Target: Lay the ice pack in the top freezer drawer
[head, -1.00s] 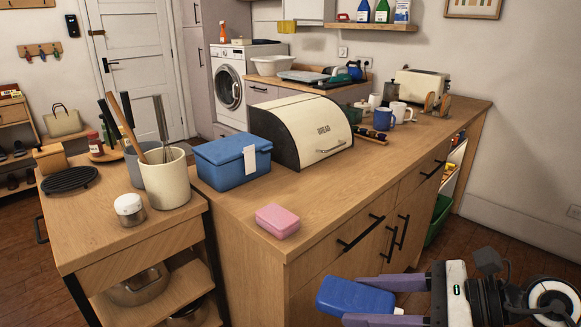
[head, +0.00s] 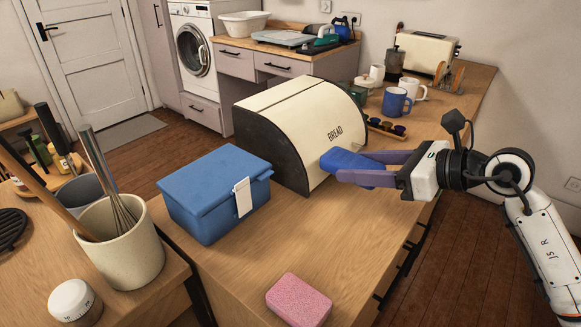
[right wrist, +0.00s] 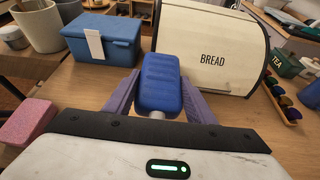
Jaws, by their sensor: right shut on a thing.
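The blue ice pack (head: 347,162) is in my right gripper (head: 368,168), above the counter in front of the bread bin. The purple fingers are shut on its sides. In the right wrist view the ice pack (right wrist: 161,82) points away from the gripper (right wrist: 160,95), with the bread bin behind it. No freezer or freezer drawer shows in these views. My left gripper is not in view.
The cream bread bin (head: 318,125) and a blue lidded box (head: 215,190) stand on the wooden counter (head: 340,235). A pink sponge (head: 298,300) lies near the front. Mugs (head: 396,101) and a toaster (head: 428,50) stand farther back. A utensil crock (head: 120,243) is at left.

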